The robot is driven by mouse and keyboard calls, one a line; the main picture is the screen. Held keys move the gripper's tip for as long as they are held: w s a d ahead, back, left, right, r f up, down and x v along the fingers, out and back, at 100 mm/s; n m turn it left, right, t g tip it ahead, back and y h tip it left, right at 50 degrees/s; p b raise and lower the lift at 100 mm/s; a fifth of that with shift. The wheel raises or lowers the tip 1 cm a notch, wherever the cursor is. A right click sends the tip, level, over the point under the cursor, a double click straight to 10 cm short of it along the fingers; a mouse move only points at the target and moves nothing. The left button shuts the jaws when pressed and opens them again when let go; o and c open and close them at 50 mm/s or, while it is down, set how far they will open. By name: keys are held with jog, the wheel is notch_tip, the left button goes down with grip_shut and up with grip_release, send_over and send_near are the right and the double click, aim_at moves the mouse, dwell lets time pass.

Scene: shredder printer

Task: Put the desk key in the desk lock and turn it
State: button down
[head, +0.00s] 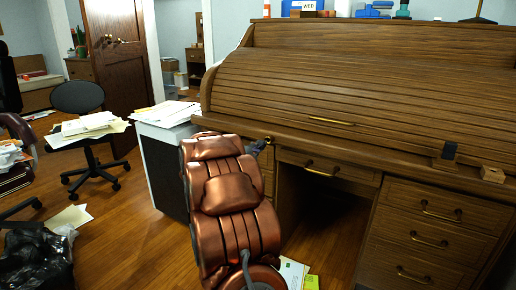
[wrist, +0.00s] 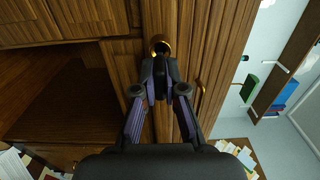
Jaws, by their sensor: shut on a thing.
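The roll-top desk (head: 330,80) fills the right of the head view, its slatted cover down. My gripper (head: 259,148) is at the desk's front rail, near its left end. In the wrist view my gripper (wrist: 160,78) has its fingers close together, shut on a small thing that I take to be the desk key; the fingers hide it. A round brass ring (wrist: 160,45), seemingly the desk lock, is right at the fingertips. I cannot tell whether the key is inside the lock or how it is turned.
Drawers (head: 432,228) with brass handles are at the desk's right. A white-topped cabinet (head: 160,140) with papers stands left of my arm. An office chair (head: 82,105), loose papers and a black bag (head: 38,255) are further left. Floor between is partly clear.

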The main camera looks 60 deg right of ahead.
jog(key=shift+d, duration=1.6)
jog(key=c, duration=1.2)
grip_release()
jog(key=shift+w, duration=0.1)
jog(key=shift+a, duration=0.15)
jog(key=a, duration=1.1)
jog(key=shift+s+a, duration=0.25)
jog(key=shift+a, duration=0.15)
